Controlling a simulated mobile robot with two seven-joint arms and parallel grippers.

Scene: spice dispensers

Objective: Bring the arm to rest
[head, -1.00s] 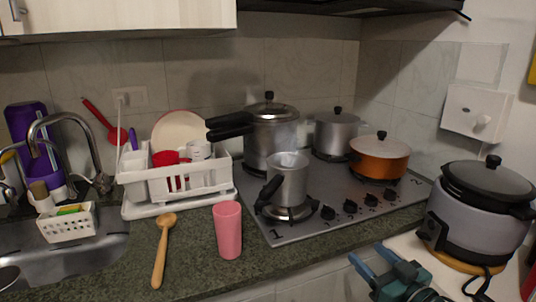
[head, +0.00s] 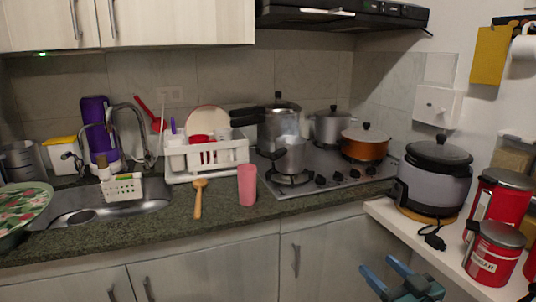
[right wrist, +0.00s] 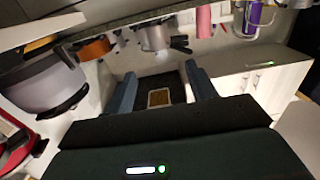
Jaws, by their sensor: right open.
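My right gripper (head: 385,278) is at the bottom of the head view, in front of the lower cabinets and left of the white side shelf. Its two blue fingers are apart with nothing between them. In the right wrist view the same fingers (right wrist: 160,92) are spread, with dark floor and a small tan-and-white rectangle showing beyond them. It touches no object. My left gripper is not in view.
The white side shelf (head: 377,208) holds a rice cooker (head: 433,185) and red canisters (head: 497,252), close to my right arm. The counter (head: 130,225) carries a pink cup (head: 247,185), a wooden spoon (head: 198,200) and a dish rack (head: 205,158). Cabinet fronts (head: 215,268) stand below.

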